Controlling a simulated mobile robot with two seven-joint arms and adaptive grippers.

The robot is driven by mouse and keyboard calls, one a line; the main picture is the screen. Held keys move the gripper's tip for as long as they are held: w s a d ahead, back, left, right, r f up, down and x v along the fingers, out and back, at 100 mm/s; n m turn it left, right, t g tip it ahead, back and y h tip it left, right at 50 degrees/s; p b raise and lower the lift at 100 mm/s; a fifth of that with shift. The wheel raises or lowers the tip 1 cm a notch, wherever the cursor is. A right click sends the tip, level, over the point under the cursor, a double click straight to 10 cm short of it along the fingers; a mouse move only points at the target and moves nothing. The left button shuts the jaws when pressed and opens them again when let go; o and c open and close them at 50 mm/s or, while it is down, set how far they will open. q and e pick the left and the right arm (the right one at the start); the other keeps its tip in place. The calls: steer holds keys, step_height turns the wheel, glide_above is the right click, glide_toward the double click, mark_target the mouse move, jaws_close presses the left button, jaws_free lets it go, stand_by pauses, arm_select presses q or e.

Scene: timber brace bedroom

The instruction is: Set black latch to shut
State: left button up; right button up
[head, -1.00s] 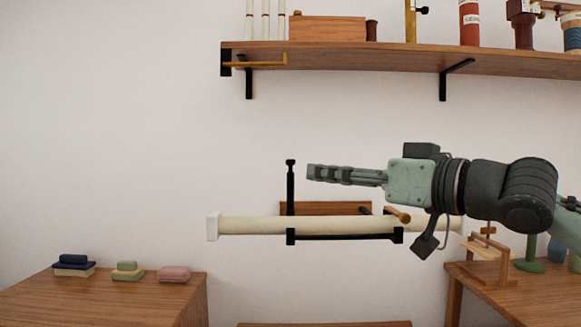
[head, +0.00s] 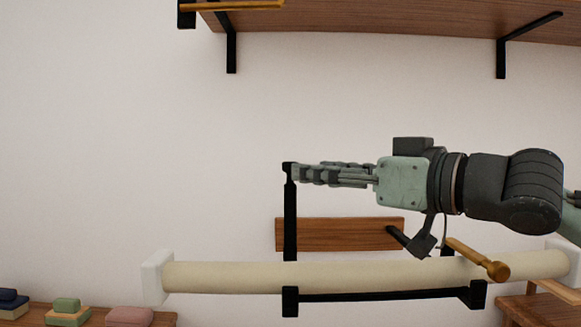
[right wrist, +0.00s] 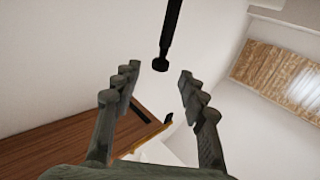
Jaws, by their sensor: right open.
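The black latch (head: 290,222) is a slim bar standing upright in front of the wall in the head view, with a small knob at its top. Its lower part passes behind a cream pole, and a black bracket (head: 291,301) shows below the pole. My right gripper (head: 299,173) reaches in from the right, level with the latch's top, its fingertips at the knob. In the right wrist view the fingers are apart, and the latch knob (right wrist: 160,65) shows between the tips. I cannot tell whether they touch. My left gripper is not in view.
The cream pole (head: 330,277) with white end blocks runs across below my arm. A brass-coloured peg (head: 480,260) sticks out near its right. A wooden board (head: 340,234) is behind. A shelf (head: 400,22) hangs above. The wall at left is clear.

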mark_target(290, 174)
steer(key=x, duration=0.6)
steer(key=shift+w+a+p, duration=0.15)
steer(key=shift+a+p, duration=0.05)
steer(key=shift+p, duration=0.15)
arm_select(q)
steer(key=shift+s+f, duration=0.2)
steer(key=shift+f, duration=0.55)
arm_select(e)
jaws_close()
